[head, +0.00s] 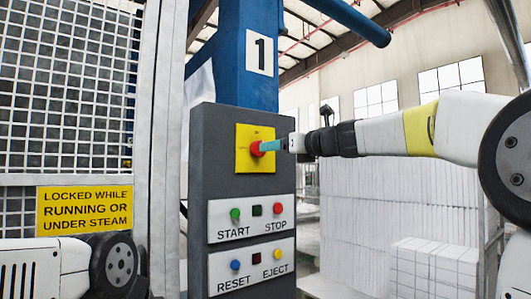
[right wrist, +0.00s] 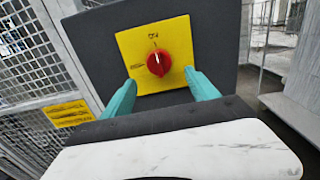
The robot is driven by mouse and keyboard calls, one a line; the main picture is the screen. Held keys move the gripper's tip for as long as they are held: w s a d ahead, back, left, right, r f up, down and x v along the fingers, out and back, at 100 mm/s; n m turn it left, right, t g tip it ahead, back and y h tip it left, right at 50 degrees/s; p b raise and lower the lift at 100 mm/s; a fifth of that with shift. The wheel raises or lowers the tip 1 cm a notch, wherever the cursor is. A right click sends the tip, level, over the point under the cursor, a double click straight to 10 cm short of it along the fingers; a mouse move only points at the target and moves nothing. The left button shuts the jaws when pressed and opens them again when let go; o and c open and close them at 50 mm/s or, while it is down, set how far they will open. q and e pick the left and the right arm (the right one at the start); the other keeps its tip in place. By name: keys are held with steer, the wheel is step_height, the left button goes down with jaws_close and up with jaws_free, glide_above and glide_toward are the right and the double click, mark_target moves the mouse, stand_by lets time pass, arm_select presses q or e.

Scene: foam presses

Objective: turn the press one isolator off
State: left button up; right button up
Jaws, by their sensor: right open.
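The press one isolator is a red rotary knob (head: 256,148) on a yellow square plate (head: 243,160), high on the dark grey control post (head: 230,118). In the right wrist view the red knob (right wrist: 159,62) sits in the middle of its yellow plate (right wrist: 135,48), its pale pointer line near upright toward small lettering at the top. My right gripper (head: 268,146) comes in from the right, level with the knob. Its teal fingers (right wrist: 158,88) are open, one on each side of the knob and apart from it. My left gripper is out of view; only part of my left arm shows.
Below the isolator are a START/STOP panel (head: 250,227) and a RESET/EJECT panel (head: 252,277) with buttons. A mesh guard (head: 70,80) with a yellow warning sign (head: 84,210) stands left. White foam blocks (head: 435,265) are stacked behind, at right. A blue column (head: 228,70) marked 1 rises behind the post.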

steer(key=x, duration=0.7)
steer(key=shift+w+a, duration=0.2)
steer(key=shift+w, duration=0.05)
steer(key=c, duration=1.4)
steer(key=shift+o, duration=0.2)
steer(key=shift+n, duration=0.4)
steer(key=shift+d+r+n, duration=0.1)
steer(key=shift+r+n, duration=0.05)
steer(key=shift+n, duration=8.35)
